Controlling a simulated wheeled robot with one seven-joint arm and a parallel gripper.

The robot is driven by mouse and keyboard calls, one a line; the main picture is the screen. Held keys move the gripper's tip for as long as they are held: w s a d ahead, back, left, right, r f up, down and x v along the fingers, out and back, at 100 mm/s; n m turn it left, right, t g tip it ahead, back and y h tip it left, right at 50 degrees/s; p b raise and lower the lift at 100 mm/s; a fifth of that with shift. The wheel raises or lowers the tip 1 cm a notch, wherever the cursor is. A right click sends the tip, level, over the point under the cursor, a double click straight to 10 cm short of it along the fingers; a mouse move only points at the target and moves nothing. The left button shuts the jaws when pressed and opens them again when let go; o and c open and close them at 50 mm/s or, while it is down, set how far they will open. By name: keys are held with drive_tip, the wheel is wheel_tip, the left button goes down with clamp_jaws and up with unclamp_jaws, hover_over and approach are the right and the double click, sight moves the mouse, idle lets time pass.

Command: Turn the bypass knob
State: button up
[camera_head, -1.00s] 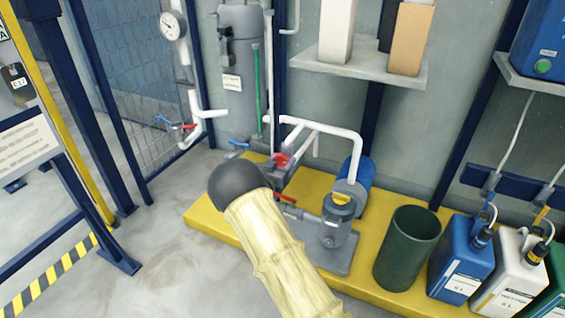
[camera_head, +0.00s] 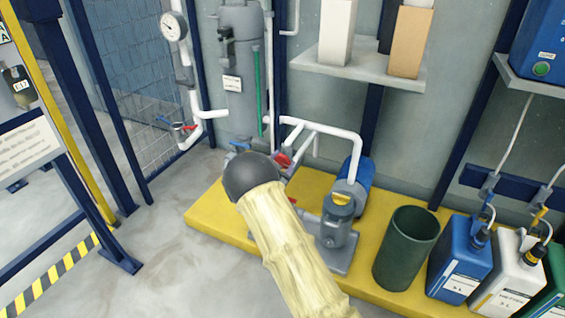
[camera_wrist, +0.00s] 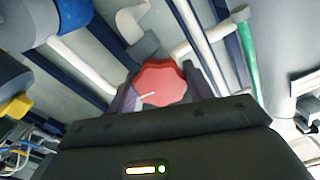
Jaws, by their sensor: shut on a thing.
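The red knob (camera_wrist: 162,84) shows in the wrist view as a red, many-sided disc with a pale pointer line on its face. My gripper (camera_wrist: 164,92) has one finger on each side of it and is shut on it. In the head view a red part (camera_head: 283,160) shows just beyond the dark end of my arm, which hides my fingers and most of the fittings there. I cannot tell how far the knob is turned.
A blue pump (camera_head: 356,184) and a yellow-capped housing (camera_head: 339,225) stand right of my arm on the yellow base (camera_head: 215,214). A green bin (camera_head: 407,247) and several canisters are further right. A grey tank (camera_head: 240,75) and white pipes stand behind. Open floor lies left.

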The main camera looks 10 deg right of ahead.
drive_tip(key=shift+s+f+m, duration=0.1)
drive_tip(key=shift+f+m, duration=0.05)
drive_tip(key=shift+m, duration=0.25)
drive_tip(key=o, duration=1)
drive_tip(key=shift+p+v, duration=3.65)
drive_tip(key=shift+v, duration=5.1)
